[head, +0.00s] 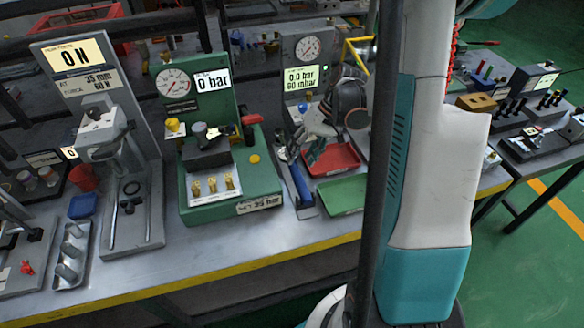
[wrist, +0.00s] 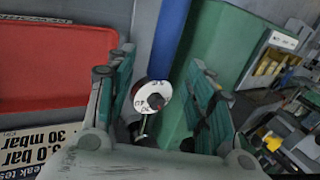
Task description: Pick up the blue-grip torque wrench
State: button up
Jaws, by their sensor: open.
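The torque wrench's blue grip (head: 299,184) lies on the bench between the green pressure block and the red tray. In the wrist view the blue grip (wrist: 171,35) runs up and away from a round white dial (wrist: 152,92) with a dark centre. My gripper (wrist: 160,68) is open, with one green-padded finger on each side of the dial. No contact shows, and I cannot tell how far down the fingers are. In the head view my gripper (head: 299,153) is over the upper end of the wrench and partly hides it.
A red tray (head: 333,159) and a green tray (head: 343,197) lie close on the right. The green pressure block (head: 262,188) stands close on the left. A gauge panel (head: 305,75) stands behind. My arm hides part of the bench's right side.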

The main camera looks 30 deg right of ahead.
aim_at(295, 164)
jog(key=b+x, duration=0.2)
jog(key=x, duration=0.3)
jog(key=shift+w+a+f+b, duration=0.1)
jog(key=shift+a+f+b, duration=0.05)
jog(key=shift+f+b, duration=0.2)
jog(key=shift+r, duration=0.1)
grip_shut()
